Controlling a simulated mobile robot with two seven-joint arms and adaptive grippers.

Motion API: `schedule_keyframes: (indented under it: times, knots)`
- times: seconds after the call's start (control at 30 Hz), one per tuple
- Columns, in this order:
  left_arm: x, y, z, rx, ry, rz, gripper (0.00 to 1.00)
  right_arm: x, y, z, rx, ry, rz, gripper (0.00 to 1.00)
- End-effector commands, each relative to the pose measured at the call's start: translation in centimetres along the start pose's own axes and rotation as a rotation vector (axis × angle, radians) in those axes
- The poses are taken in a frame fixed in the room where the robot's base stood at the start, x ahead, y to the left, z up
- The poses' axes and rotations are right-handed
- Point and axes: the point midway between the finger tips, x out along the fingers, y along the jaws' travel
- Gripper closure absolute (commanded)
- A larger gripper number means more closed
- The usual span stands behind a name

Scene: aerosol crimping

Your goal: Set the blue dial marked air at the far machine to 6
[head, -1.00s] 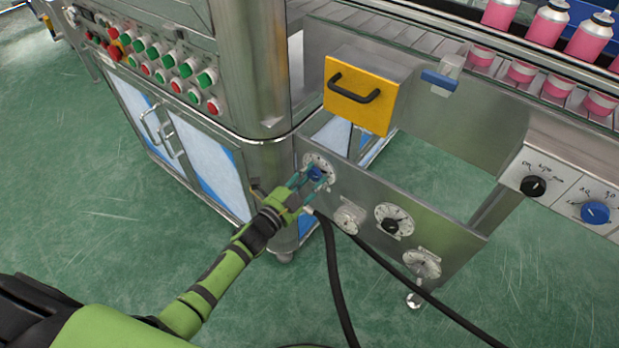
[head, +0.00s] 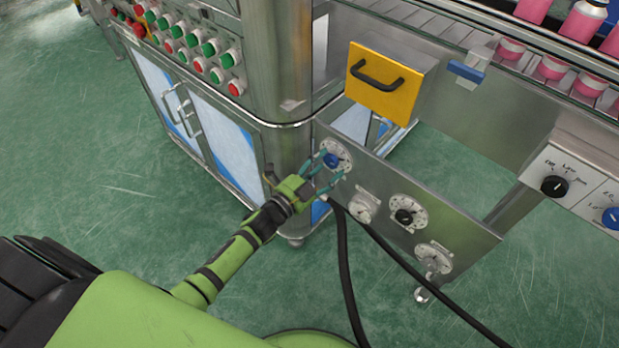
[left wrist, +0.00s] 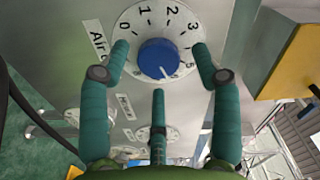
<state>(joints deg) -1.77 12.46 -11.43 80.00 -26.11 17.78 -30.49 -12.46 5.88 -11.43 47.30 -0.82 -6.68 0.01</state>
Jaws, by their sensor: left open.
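The blue dial (head: 332,159) sits at the upper left of a metal panel, on a round white scale. In the left wrist view the blue dial (left wrist: 156,60) shows close up, beside a partly hidden label starting "Air". The figures 0, 1, 2 and 3 are readable; fingers hide part of the scale. A white mark on the knob points down and slightly right; its figure cannot be read. My left gripper (head: 332,165) is open, its teal fingers on either side of the dial; I cannot tell if they touch it. My right gripper is not in view.
More dials, including a black one (head: 405,216), lie along the panel (head: 460,225). A yellow drawer front (head: 385,85) is above. A cabinet with red and green buttons (head: 190,45) stands left. Black hoses (head: 343,270) hang below. Pink cans (head: 578,40) line a conveyor at upper right.

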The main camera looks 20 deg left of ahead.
Motion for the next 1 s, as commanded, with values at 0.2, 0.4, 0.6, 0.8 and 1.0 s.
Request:
schedule_keyframes:
  times: [0.2, 0.4, 0.6, 0.8, 1.0]
  knots:
    - [-4.7, 0.1, 0.0, 0.0, 0.0, 0.003, 0.36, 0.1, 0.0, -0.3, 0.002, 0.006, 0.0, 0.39]
    - [-8.5, 0.0, -0.1, 0.001, 0.001, 0.001, 0.36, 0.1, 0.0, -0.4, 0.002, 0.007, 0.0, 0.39]
    - [-10.4, -0.1, -0.1, 0.001, 0.002, -0.001, 0.36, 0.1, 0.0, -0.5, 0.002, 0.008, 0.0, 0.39]
    - [-10.7, -0.1, -0.1, 0.001, 0.004, -0.003, 0.36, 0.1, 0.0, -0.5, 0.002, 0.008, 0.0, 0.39]
    - [-10.7, -0.1, -0.1, 0.001, 0.003, -0.002, 0.36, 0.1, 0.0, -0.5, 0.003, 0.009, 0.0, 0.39]
